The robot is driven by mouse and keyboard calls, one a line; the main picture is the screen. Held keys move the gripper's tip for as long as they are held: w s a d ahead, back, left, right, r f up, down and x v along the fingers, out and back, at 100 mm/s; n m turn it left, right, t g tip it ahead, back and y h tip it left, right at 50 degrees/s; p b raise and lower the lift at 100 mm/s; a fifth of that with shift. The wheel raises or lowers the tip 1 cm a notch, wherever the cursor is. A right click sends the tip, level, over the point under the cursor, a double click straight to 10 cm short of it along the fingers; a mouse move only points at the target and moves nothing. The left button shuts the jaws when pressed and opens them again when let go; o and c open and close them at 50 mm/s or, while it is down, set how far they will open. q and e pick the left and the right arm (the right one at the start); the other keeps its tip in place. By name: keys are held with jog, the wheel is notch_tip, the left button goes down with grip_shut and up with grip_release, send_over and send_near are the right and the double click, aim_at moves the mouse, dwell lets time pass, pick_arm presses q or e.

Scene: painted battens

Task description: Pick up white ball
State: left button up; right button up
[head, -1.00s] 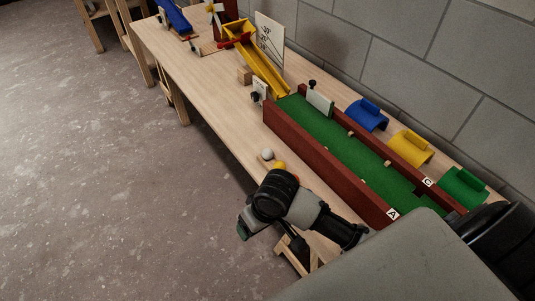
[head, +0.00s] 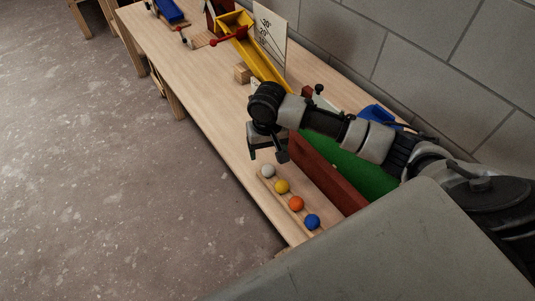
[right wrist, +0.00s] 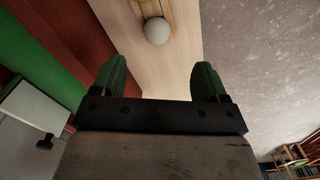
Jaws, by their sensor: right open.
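The white ball (head: 268,171) sits at the far end of a row of balls on the wooden table, in a narrow wooden holder. It also shows in the right wrist view (right wrist: 157,31), beyond the fingertips and between their lines. My right gripper (head: 268,154) is above the table, just beyond the white ball in the head view, apart from it. Its two green-padded fingers (right wrist: 158,82) are spread wide with nothing between them. My left gripper is not in view.
Yellow (head: 282,187), orange (head: 296,203) and blue (head: 312,221) balls follow in the row. A green lane with a red wall (head: 325,174) runs beside them. A yellow chute (head: 258,60) and a wooden block (head: 243,72) stand farther back. The floor on the left is clear.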

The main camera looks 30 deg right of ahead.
aim_at(268, 167)
notch_tip(268, 167, down, 2)
jog(key=shift+w+d+f, duration=0.1)
jog(key=shift+f, duration=0.1)
jog(key=f, duration=0.2)
jog(key=shift+s+f+b, duration=0.2)
jog(key=shift+f+b, duration=0.1)
jog(key=shift+b, duration=0.05)
jog(key=shift+f, duration=0.35)
jog(key=f, duration=0.4)
jog(key=shift+w+d+f+b, duration=0.15)
jog(key=shift+w+f+b, duration=0.15)
jog(key=shift+f+b, duration=0.05)
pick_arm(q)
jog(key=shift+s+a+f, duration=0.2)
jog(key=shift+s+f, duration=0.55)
pick_arm(e)
jog(key=c, duration=0.4)
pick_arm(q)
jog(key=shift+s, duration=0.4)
pick_arm(e)
jog(key=c, duration=0.6)
